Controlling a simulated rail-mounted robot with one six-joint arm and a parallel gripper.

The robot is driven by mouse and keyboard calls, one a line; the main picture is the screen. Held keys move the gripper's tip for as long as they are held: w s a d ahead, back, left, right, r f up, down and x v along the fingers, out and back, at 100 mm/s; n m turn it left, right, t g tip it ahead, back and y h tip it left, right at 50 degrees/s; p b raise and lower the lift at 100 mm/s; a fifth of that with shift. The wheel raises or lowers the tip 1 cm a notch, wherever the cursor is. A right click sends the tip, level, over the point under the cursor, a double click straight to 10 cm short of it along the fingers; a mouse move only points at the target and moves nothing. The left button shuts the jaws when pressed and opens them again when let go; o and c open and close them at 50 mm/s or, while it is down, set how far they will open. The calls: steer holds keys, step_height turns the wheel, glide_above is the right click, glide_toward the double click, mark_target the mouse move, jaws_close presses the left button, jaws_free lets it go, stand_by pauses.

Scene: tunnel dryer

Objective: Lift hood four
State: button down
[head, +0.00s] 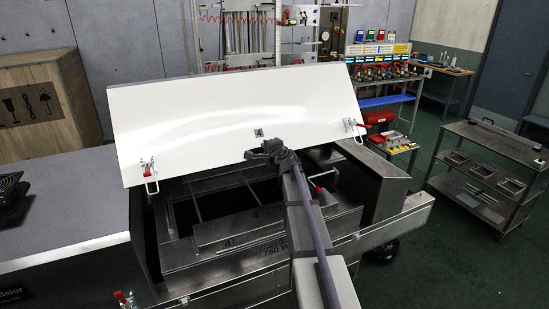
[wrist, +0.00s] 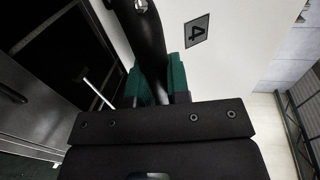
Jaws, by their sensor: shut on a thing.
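Hood four (head: 225,110) is a large white panel, raised and tilted up over the open dryer section, with its front edge well above the frame. A small dark plate marked 4 (wrist: 196,31) is on its face. My gripper (head: 268,149) is at the middle of the hood's lower edge. In the wrist view my gripper's green-padded fingers (wrist: 155,82) are shut on the black handle (wrist: 142,35) of the hood. My arm hides part of the opening.
The dryer's open bay (head: 215,200) shows inner bars and a dark interior. Latches with red grips (head: 148,170) hang at both lower hood corners. A wooden crate (head: 45,105) stands at left. A metal cart (head: 490,165) stands at right, with green floor between it and the dryer.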

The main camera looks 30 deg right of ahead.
mark_target(255, 117)
steer(key=w+r+p, duration=0.4)
steer(key=w+r, duration=0.1)
steer(key=w+r+p, duration=0.2)
steer(key=r, duration=0.1)
steer(key=shift+w+d+r, duration=0.15)
steer(key=shift+d, duration=0.25)
steer(key=shift+w+r+p, duration=0.25)
steer(key=shift+w+p, duration=0.05)
steer(key=shift+w, duration=0.15)
steer(key=c, duration=1.1)
jaws_free()
steer(key=shift+s, duration=0.15)
steer(key=p+v, duration=0.2)
steer(key=v, duration=0.8)
steer(key=shift+s+r, duration=0.2)
steer(key=shift+s, duration=0.1)
